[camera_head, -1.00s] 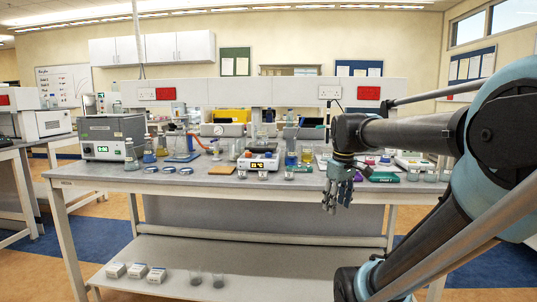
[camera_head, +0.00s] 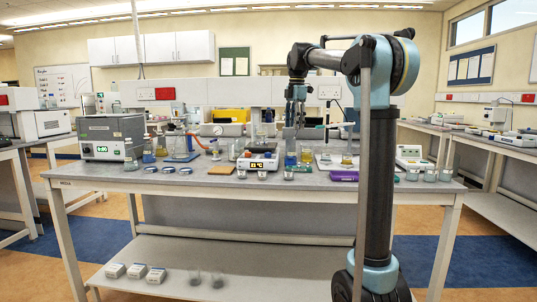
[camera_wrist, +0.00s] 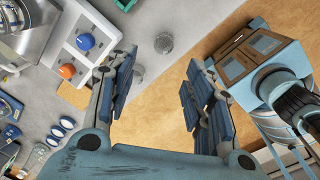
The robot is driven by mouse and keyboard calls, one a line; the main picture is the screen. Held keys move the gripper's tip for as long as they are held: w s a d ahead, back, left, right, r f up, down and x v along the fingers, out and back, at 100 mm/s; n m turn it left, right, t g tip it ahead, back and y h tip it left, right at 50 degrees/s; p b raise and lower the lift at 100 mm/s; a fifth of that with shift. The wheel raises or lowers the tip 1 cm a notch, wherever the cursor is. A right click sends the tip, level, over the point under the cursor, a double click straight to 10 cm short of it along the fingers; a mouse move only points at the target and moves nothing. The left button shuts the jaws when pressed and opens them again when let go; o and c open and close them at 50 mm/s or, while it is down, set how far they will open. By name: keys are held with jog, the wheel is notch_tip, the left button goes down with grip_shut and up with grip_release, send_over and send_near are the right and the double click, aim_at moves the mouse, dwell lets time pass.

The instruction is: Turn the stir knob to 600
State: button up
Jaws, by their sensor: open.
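The white hotplate stirrer (camera_head: 257,161) stands near the front middle of the bench, with a lit display on its front. In the wrist view a white device (camera_wrist: 108,29) with a blue knob (camera_wrist: 85,42) and an orange knob (camera_wrist: 66,71) lies left of my gripper. It appears to be this stirrer; I cannot read which knob is for stirring or its setting. My gripper (camera_head: 296,112) hangs above the bench, right of the stirrer. In the wrist view my gripper (camera_wrist: 161,62) is open and empty, its fingers apart from both knobs.
Yellow-liquid glassware (camera_head: 306,155) stands right of the stirrer. An orange-brown pad (camera_head: 221,170) lies to its left. Small beakers (camera_head: 429,174) stand at the bench's right front.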

jog(key=w+a+r+n, duration=0.2)
jog(key=w+a+n, duration=0.75)
jog(key=w, duration=0.25)
send_near(268, 155)
jog(key=shift+g, duration=0.3)
jog(key=f, duration=0.2)
jog(key=w+f, duration=0.1)
jog(key=f, duration=0.2)
jog(key=w+f, duration=0.1)
jog(key=f, duration=0.2)
jog(key=shift+w+a, duration=0.1)
jog(key=shift+a, duration=0.05)
jog(key=c, duration=1)
